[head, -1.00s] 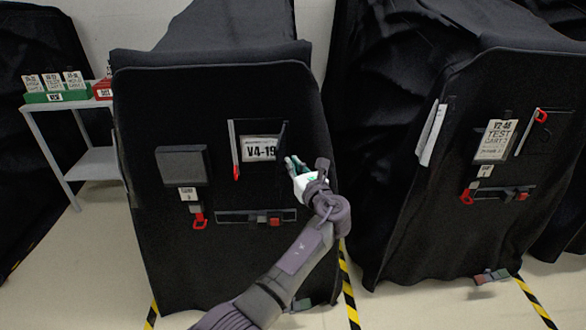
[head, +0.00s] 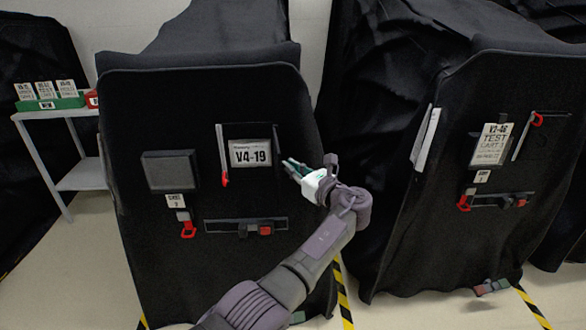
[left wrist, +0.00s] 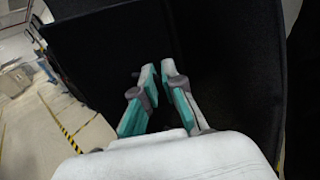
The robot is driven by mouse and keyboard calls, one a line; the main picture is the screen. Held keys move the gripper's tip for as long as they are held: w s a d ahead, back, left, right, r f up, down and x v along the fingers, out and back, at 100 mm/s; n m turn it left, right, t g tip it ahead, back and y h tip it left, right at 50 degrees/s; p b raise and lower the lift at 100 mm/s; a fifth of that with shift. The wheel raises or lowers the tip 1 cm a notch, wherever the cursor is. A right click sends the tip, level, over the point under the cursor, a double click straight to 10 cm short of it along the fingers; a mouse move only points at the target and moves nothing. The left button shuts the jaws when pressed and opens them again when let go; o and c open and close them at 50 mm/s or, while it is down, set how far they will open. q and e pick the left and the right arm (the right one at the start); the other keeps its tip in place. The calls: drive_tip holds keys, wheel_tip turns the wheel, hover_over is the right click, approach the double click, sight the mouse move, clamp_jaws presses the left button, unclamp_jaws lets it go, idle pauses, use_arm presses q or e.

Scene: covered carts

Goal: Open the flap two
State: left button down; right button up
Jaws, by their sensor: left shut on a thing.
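The cart cover's black front panel (head: 130,240) has a window showing a white V4-19 label (head: 250,153). A thin black flap (head: 277,152) stands at the window's right edge, seen nearly edge-on. My left gripper (head: 291,167) is just right of the window, its fingertips pointing left toward the flap. In the left wrist view, its teal and grey fingers (left wrist: 161,72) are close together against dark fabric. The gripper is shut on what appears to be the flap; the exact contact is hard to see. My right gripper is not in view.
A red-tipped strip (head: 222,155) hangs left of the label. A black pad (head: 170,170) and red hook (head: 188,228) are farther left. Another covered cart (head: 440,230) stands to the right. A shelf (head: 85,175) with label boxes is at far left. Striped tape marks the floor.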

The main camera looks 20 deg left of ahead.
use_arm(q)
drive_tip(key=c, duration=1.6)
unclamp_jaws()
drive_tip(key=shift+a, duration=0.15)
drive_tip(key=shift+o, duration=0.3)
drive_tip(key=shift+f, duration=0.1)
wheel_tip(320, 180, up, 10)
drive_tip(key=shift+a, duration=0.1)
